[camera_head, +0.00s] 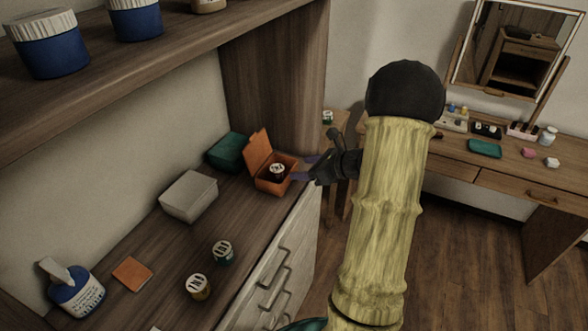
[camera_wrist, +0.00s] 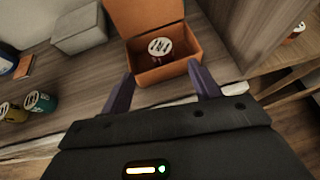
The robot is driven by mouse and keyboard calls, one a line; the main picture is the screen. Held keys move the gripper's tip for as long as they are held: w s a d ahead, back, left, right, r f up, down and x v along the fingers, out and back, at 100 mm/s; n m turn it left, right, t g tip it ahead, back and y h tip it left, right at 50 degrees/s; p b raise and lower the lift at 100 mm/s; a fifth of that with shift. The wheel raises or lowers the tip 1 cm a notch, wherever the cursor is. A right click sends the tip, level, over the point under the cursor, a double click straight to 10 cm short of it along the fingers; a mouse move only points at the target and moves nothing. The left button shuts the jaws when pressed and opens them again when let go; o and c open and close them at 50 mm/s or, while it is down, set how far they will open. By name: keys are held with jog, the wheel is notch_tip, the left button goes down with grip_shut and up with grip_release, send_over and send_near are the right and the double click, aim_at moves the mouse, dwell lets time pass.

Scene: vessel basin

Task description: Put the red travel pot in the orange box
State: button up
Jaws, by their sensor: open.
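The orange box (camera_head: 288,184) stands on the dresser top with its lid raised, near the right end. It also shows in the wrist view (camera_wrist: 180,70). The red travel pot (camera_wrist: 162,57), with a white patterned lid, is inside the box; in the head view the pot (camera_head: 277,171) shows mostly as its lid. My gripper (camera_head: 305,170) is just right of the box in the head view. Its purple fingers (camera_wrist: 160,92) are spread apart at the near side of the box, with nothing between them. The pot's base is hidden by the box wall.
Two similar pots, one yellow (camera_head: 199,287) and one teal (camera_head: 223,252), stand on the dresser. A grey box (camera_head: 189,196) and a dark green box (camera_head: 227,151) stand near the wall. A shelf (camera_head: 190,60) hangs above.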

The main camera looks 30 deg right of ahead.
jog(key=shift+s+d+r, duration=0.1)
jog(key=shift+s, duration=0.05)
dwell(0.4)
jog(key=s+a+n+g+h, duration=0.3)
jog(key=s+a+n, duration=0.6)
jog(key=n, duration=0.6)
jog(key=s+a+n+g+h, duration=0.3)
jog(key=s+a+n+g, duration=0.2)
jog(key=s+a+n, duration=0.3)
jog(key=a+n, duration=0.3)
jog(key=n, duration=0.4)
jog(key=shift+s+a, duration=0.2)
jog(key=shift+s, duration=0.15)
jog(key=shift+d, duration=0.1)
